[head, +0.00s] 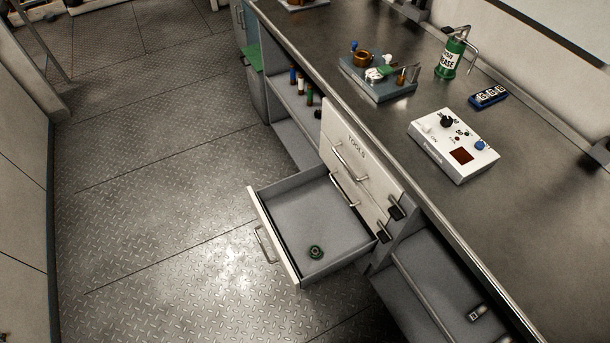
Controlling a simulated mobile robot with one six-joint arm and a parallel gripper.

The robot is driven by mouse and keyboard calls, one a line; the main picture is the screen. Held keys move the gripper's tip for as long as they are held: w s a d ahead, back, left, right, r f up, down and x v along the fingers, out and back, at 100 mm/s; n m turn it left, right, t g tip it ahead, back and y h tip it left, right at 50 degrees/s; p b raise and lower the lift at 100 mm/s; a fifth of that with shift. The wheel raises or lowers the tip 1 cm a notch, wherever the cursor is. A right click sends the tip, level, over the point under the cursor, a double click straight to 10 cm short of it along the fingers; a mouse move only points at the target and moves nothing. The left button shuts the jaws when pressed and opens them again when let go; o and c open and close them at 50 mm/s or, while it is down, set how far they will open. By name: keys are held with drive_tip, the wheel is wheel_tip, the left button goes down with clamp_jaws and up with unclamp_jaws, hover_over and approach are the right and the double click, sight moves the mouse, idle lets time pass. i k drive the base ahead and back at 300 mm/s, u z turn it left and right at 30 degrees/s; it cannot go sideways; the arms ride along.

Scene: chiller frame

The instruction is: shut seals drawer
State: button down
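A drawer (273,236) stands pulled well out from the cabinet under the workbench. Its front has a bar handle (264,244) facing the aisle, and any label on that front cannot be read from here. My gripper is not in view.
The workbench top (437,219) holds a white control box (455,146), a green grease can (451,57), a blue counter (488,96) and a blue fixture (377,80). Open shelves with small bottles (300,84) lie left of the drawers. The tread-plate floor (170,190) is clear.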

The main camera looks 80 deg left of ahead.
sight(302, 211)
drive_tip(key=z, duration=0.2)
drive_tip(key=k, duration=0.15)
drive_tip(key=u, duration=2.75)
drive_tip(key=k, duration=0.8)
drive_tip(key=u, duration=0.5)
drive_tip(key=i, duration=0.8)
drive_tip(key=u, duration=0.6)
drive_tip(key=i, duration=0.6)
drive_tip(key=u, duration=0.05)
